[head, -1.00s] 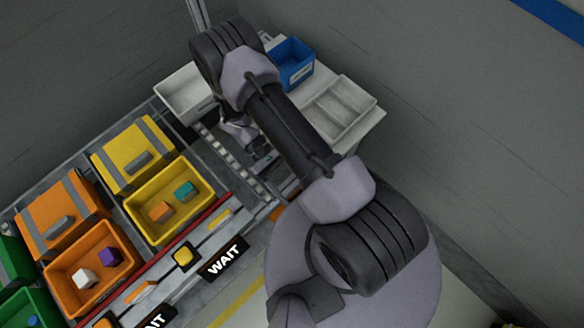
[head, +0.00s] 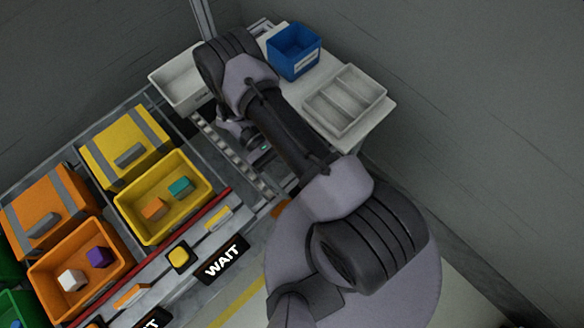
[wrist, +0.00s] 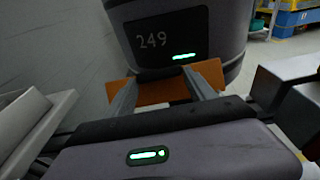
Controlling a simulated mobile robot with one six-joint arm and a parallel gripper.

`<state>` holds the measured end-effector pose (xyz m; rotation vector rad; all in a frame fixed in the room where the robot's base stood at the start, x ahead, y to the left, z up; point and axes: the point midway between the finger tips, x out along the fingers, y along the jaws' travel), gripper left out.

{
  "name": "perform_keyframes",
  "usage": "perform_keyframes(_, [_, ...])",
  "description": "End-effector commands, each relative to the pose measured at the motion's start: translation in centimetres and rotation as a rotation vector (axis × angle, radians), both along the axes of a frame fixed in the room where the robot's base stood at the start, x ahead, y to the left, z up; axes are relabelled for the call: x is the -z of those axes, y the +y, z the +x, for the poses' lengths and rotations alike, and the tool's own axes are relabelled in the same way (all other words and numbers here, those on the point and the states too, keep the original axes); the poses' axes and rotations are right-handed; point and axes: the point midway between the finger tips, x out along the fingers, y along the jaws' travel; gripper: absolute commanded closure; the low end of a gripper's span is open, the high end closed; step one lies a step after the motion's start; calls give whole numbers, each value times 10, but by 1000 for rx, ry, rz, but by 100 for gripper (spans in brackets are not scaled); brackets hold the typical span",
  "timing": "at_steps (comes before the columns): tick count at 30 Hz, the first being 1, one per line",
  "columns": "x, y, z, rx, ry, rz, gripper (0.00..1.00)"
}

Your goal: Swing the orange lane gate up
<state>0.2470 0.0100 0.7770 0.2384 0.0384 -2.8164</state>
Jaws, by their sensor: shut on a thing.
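An orange flat piece (wrist: 153,92), which I take to be the orange lane gate, lies across my gripper (wrist: 161,78) in the wrist view. It spans between the two fingers and shows beyond them on both sides. My gripper is shut on it, with the fingers still apart. In the head view a small orange part (head: 281,210) shows beside my round base, and my arm hides most of the area around it. My gripper (head: 262,150) is partly hidden behind my forearm there, over the rail at the table's near end.
A yellow bin (head: 122,212) and an orange bin (head: 45,268) hold small blocks, left of my arm. A red rail and black WAIT signs (head: 222,259) run along the front. A blue bin (head: 293,62), a white bin (head: 174,99) and a divided tray (head: 349,125) stand beyond.

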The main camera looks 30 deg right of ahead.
Motion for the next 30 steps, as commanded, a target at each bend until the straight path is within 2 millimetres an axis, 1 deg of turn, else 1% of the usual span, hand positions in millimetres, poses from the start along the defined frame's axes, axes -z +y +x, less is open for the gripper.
perform_keyframes(3, [-2, 0, 0, 2, 0, -3, 100])
perform_keyframes(4, [-2, 0, 0, 2, 0, -3, 33])
perform_keyframes(6, [-2, 0, 1, 2, -1, -2, 19])
perform_keyframes(7, [-2, 0, 0, 2, -1, -2, 15])
perform_keyframes(15, [-1, 0, 1, 2, -1, -2, 15])
perform_keyframes(17, [-2, 1, 4, 1, -1, 0, 15])
perform_keyframes(25, [-10, 18, 56, 1, -3, -1, 15])
perform_keyframes(27, [-12, 21, 65, 1, -1, -3, 15])
perform_keyframes(30, [-14, 23, 71, 1, -2, -2, 15])
